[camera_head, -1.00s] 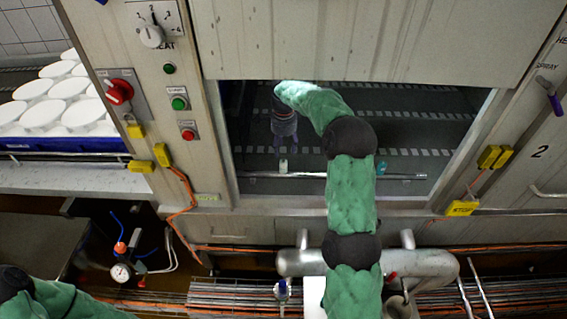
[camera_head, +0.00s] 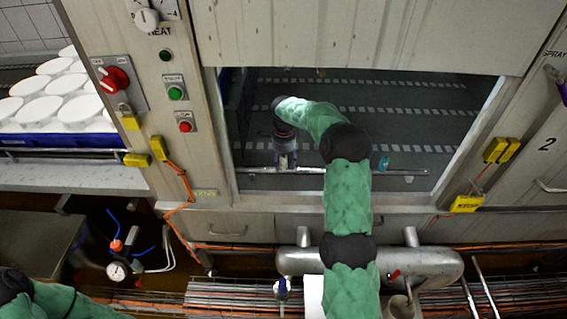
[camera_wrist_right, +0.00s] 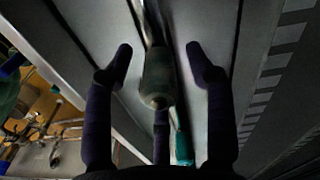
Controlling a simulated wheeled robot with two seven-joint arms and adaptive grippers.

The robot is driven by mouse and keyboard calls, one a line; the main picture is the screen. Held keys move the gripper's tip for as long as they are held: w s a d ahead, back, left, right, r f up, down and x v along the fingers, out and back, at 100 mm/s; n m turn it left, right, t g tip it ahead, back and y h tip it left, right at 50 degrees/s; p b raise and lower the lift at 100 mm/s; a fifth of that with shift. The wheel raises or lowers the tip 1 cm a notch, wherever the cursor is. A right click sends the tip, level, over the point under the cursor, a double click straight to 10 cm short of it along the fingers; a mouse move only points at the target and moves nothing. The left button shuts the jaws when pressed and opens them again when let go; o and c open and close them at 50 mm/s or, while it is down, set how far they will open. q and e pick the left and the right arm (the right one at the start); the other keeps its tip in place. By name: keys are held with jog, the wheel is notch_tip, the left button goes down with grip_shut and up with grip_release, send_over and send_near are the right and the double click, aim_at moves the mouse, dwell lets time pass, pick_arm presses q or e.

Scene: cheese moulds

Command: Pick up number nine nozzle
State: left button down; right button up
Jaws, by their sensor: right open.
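A metal spray pipe (camera_head: 350,171) runs across the opening of the machine. In the right wrist view, a dull grey-green nozzle (camera_wrist_right: 158,80) sits on the pipe between the spread fingers of my right gripper (camera_wrist_right: 159,52). The fingers lie on either side of it with gaps, apart from it. In the head view my right gripper (camera_head: 285,158) is at the pipe's left part and hides most of that nozzle. A teal nozzle (camera_head: 383,162) is farther right on the pipe. It also shows in the wrist view (camera_wrist_right: 182,147). No number is readable on either nozzle. My left gripper is out of view.
The opening's frame (camera_head: 227,150) stands close left of my right gripper. A dark belt with white dashes (camera_head: 410,112) lies behind the pipe. A thick steel pipe (camera_head: 440,265) runs below. White moulds (camera_head: 75,108) stand in a blue tray (camera_head: 60,141) at left.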

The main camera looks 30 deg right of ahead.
jog(key=c, duration=1.1)
jog(key=shift+o, duration=0.2)
jog(key=shift+r, duration=0.15)
